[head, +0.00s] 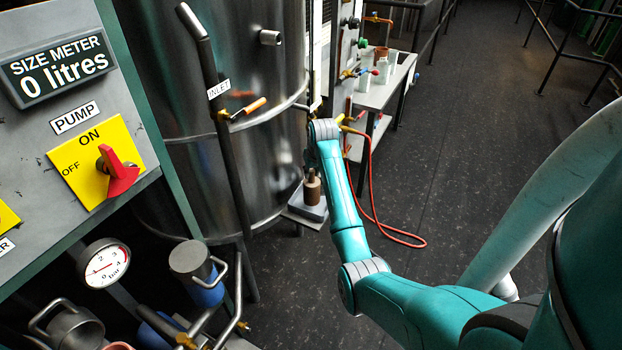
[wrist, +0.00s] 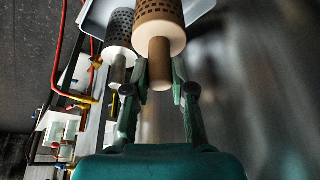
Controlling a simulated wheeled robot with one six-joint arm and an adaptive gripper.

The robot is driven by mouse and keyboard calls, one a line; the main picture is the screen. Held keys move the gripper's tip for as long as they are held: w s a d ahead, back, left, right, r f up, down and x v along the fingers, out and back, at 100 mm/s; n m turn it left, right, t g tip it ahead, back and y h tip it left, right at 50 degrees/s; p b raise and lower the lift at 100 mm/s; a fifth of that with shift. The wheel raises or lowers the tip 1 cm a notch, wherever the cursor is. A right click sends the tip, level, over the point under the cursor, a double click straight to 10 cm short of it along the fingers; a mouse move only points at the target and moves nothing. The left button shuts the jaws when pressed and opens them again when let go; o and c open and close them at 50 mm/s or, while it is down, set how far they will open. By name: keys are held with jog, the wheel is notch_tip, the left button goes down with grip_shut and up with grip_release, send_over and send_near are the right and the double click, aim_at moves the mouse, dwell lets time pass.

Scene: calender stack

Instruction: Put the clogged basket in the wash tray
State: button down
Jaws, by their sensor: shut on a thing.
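The brown, perforated basket (wrist: 158,20), which looks like the clogged one, has a plain brown handle. In the wrist view my gripper (wrist: 160,75) has a finger on each side of this handle and is shut on it. In the head view the brown basket (head: 312,190) stands upright at the grey tray (head: 294,205) beside the steel tank. I cannot tell whether it touches the tray floor. The pale tray rim (wrist: 97,20) shows behind it in the wrist view. My fingers are hidden behind my arm in the head view.
A second, grey perforated basket (wrist: 119,30) is just left of the brown one in the wrist view. The steel tank (head: 235,100) stands close by. A red hose (head: 372,190) loops onto the floor. A side table (head: 385,85) with bottles is behind. The floor right is open.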

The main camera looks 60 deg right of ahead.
aim_at(311, 178)
notch_tip(311, 178, down, 3)
jog(key=shift+r, duration=0.2)
jog(key=shift+w+f, duration=0.2)
jog(key=shift+f, duration=0.1)
jog(key=c, duration=1)
grip_release()
jog(key=shift+f, duration=0.15)
